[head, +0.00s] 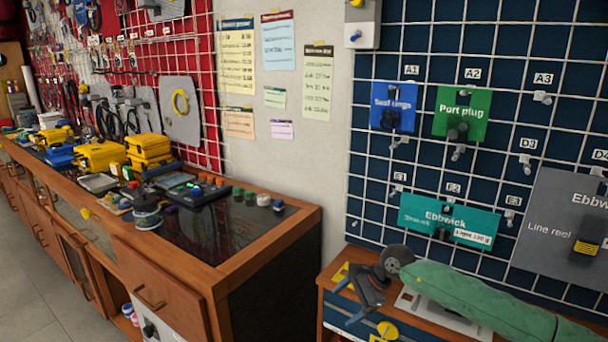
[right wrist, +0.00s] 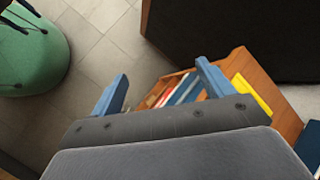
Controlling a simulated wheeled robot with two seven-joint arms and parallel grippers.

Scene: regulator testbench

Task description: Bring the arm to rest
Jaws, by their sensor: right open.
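My right arm (head: 480,297), in a green sleeve, reaches in from the right in the head view. Its gripper (head: 344,304) hangs over the left end of the small wooden bench (head: 327,284), in front of the blue pegboard. In the right wrist view the two blue fingers of this gripper (right wrist: 161,70) stand wide apart. Nothing is between them; floor and a wooden shelf unit with coloured items show beyond. My left gripper is in neither view.
A long wooden counter (head: 265,220) with yellow cases (head: 100,155) and small parts runs along the left. The blue pegboard (head: 420,62) holds hanging labelled packs, including a green one (head: 462,112). A green rounded object (right wrist: 32,55) stands on the tiled floor (right wrist: 105,45).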

